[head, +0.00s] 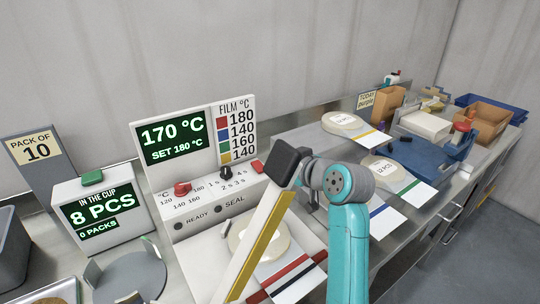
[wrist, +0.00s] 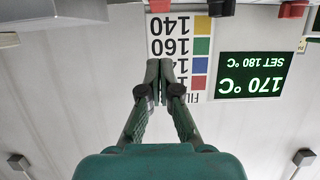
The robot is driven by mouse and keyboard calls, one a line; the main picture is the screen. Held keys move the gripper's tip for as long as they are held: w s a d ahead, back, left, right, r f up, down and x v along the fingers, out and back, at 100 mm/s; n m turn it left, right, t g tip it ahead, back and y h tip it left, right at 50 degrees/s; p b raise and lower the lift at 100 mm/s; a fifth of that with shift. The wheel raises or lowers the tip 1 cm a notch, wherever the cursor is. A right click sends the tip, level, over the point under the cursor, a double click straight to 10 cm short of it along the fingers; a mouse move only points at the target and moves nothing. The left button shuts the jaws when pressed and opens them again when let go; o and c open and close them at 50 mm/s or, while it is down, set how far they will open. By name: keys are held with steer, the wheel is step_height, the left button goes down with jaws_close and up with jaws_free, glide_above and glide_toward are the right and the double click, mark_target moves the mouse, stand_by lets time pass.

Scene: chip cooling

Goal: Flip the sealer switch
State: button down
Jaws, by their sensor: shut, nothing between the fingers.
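The sealer (head: 178,228) stands at centre-left in the head view, with a display and a film colour chart. Its top carries a red knob (head: 183,188) at left, a black knob (head: 226,172) in the middle and a red switch-like piece (head: 257,166) at right. I cannot tell for certain which is the sealer switch. In the upside-down wrist view, my gripper (wrist: 166,72) is shut and empty in front of the film chart (wrist: 180,45). A red piece (wrist: 159,5) shows at the picture's top edge, apart from the fingertips. My fingers are not clear in the head view.
A white-and-yellow bar (head: 262,245) with a black block slants over a round pale pad on the sealer. A counter display (head: 98,215) stands left. Cards (head: 395,180) with round packs, a blue device (head: 438,158) and cardboard boxes (head: 488,115) fill the right.

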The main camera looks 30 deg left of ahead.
steer(key=v, duration=0.3)
steer(key=shift+s+d+f, duration=0.1)
steer(key=shift+d+f, duration=0.15)
steer(key=shift+f, duration=0.1)
